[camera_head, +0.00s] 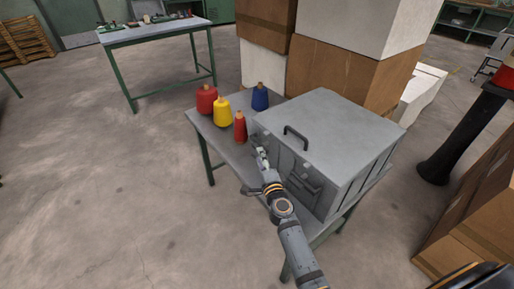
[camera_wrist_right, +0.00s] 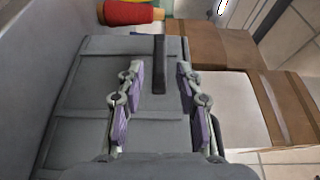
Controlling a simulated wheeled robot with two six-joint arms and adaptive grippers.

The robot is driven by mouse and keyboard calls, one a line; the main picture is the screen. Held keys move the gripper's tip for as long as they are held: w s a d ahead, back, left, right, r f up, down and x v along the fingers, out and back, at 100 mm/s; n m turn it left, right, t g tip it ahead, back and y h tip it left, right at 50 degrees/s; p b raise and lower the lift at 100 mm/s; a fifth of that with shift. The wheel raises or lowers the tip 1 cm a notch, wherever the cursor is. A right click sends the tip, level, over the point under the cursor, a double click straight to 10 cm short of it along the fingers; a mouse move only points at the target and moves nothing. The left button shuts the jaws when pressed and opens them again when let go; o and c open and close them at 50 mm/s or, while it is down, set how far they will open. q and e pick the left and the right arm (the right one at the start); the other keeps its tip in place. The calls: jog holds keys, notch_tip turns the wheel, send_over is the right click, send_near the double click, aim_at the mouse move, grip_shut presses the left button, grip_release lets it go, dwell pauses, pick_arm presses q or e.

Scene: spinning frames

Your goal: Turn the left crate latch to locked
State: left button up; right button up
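A grey metal crate (camera_head: 330,125) with a lid handle (camera_head: 295,135) stands on a small table. Its front carries a dark handle (camera_head: 304,187) and small fittings. My right gripper (camera_head: 262,157) is at the left part of the crate's front and hides much of what is there. In the right wrist view my right gripper (camera_wrist_right: 159,78) is open, its two purple-padded fingers apart. A dark upright bar, which looks like the left latch lever (camera_wrist_right: 159,60), shows between the fingers, with gaps on both sides. Whether it is locked I cannot tell. My left gripper is not in view.
Red (camera_head: 206,99), yellow (camera_head: 222,112) and blue (camera_head: 260,97) thread cones and a smaller red cone (camera_head: 240,127) stand on the table (camera_head: 215,135) left of the crate. Cardboard boxes (camera_head: 335,72) stand behind.

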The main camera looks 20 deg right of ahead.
aim_at(259, 144)
jog(key=w, duration=0.4)
jog(key=shift+w+d+b, duration=0.15)
jog(key=shift+w+b, duration=0.15)
jog(key=shift+b, duration=0.05)
jog(key=shift+w, duration=0.45)
jog(key=shift+c, duration=0.4)
grip_shut()
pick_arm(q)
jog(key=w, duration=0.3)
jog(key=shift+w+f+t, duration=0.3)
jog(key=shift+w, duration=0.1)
